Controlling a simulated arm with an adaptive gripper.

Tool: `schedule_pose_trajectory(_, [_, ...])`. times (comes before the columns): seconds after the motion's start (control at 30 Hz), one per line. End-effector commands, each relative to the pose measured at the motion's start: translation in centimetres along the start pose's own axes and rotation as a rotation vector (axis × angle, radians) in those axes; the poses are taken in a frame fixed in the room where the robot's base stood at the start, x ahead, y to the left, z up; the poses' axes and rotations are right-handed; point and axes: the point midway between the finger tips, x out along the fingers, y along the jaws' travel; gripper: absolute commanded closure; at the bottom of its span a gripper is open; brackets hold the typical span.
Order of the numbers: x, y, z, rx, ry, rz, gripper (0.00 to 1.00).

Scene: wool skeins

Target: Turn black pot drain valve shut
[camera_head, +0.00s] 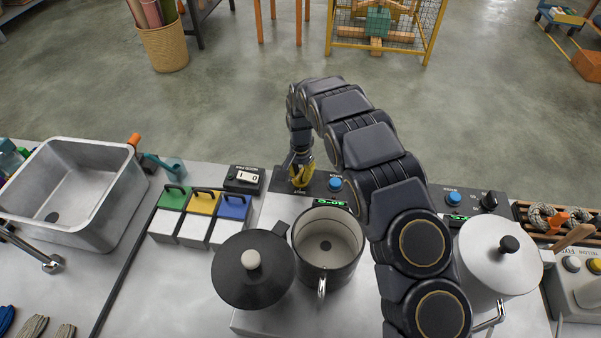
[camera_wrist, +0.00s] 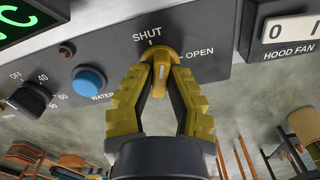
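The drain valve (camera_wrist: 160,75) is a small yellow lever on a dark panel, with SHUT marked above it and OPEN to its right. Its upper end lies between those two marks; the exact setting is hard to read. My gripper (camera_wrist: 164,68) has yellow fingers on either side of the lever, tips close to it. I cannot tell whether both fingers press on it. In the head view my gripper (camera_head: 299,177) is at the panel and hides the valve. The black pot (camera_head: 325,278) stands uncovered in front of the panel, with a dark hole in its floor.
A blue WATER button (camera_wrist: 89,81) and a black dial (camera_wrist: 34,99) sit left of the valve in the wrist view. The hood fan switch (camera_wrist: 289,28) is at right. A black lid (camera_head: 252,285), lidded steel pot (camera_head: 490,280) and sink (camera_head: 90,155) share the counter.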

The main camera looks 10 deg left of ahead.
Motion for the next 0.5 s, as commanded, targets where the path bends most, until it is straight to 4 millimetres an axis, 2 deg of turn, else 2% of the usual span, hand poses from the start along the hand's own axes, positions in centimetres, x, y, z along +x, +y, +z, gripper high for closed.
schedule_pose_trajectory(0.17, [0.22, 0.05, 0.02, -0.027, -0.001, 0.001, 1.00])
schedule_pose_trajectory(0.5, [0.27, 0.05, 0.01, -0.338, -0.001, 0.001, 1.00])
